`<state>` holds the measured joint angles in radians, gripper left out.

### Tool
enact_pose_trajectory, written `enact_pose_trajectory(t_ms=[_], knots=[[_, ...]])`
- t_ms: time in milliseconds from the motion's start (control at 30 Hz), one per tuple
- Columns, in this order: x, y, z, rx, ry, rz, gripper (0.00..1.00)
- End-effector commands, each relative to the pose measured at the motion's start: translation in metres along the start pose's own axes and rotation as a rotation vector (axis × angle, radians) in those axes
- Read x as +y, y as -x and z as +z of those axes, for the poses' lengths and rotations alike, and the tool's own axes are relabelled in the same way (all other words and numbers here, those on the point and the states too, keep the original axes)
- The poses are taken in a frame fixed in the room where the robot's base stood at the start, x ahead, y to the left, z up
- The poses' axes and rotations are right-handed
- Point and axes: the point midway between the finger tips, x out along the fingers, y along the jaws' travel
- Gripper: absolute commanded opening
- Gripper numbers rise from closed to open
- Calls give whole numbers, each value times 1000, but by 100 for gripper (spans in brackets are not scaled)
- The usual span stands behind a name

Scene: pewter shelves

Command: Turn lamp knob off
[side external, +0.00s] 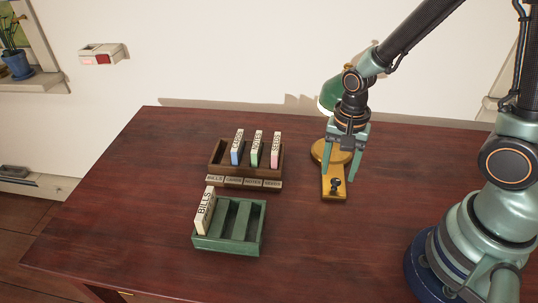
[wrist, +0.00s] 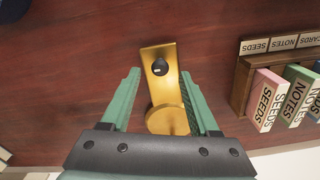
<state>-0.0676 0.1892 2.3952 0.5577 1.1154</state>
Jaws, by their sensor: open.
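The lamp has a green shade (side external: 328,97), partly hidden behind my arm, and a brass base (side external: 334,196) with a round foot and a flat plate. A small black knob (side external: 335,185) stands on the plate near its front end. In the wrist view the knob (wrist: 160,66) shows a pale mark, and the brass base (wrist: 167,121) lies between the fingers. My gripper (side external: 339,178) points down over the base, its fingers open and empty. In the wrist view the gripper (wrist: 159,72) has one finger on each side of the knob, apart from it.
A brown sorter (side external: 212,172) holding Cards, Notes and Seeds blocks stands left of the lamp. A green tray (side external: 228,245) with a Bills block stands in front of it. The red-brown tabletop (side external: 310,250) is clear in front of the lamp. A wall is behind.

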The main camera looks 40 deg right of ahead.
Motion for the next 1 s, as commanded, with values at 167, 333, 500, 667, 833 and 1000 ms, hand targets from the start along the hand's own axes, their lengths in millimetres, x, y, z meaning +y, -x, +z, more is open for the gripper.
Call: enact_pose_trajectory(t_ms=[167,333,500,667,833,1000], knots=[[0,-15,0,-1,0,2,62],[0,-20,0,0,0,0,62],[0,-20,0,0,0,-1,62],[0,-20,0,0,0,-1,31],[0,-20,0,0,0,-1,0],[0,-20,0,0,10,-1,0]])
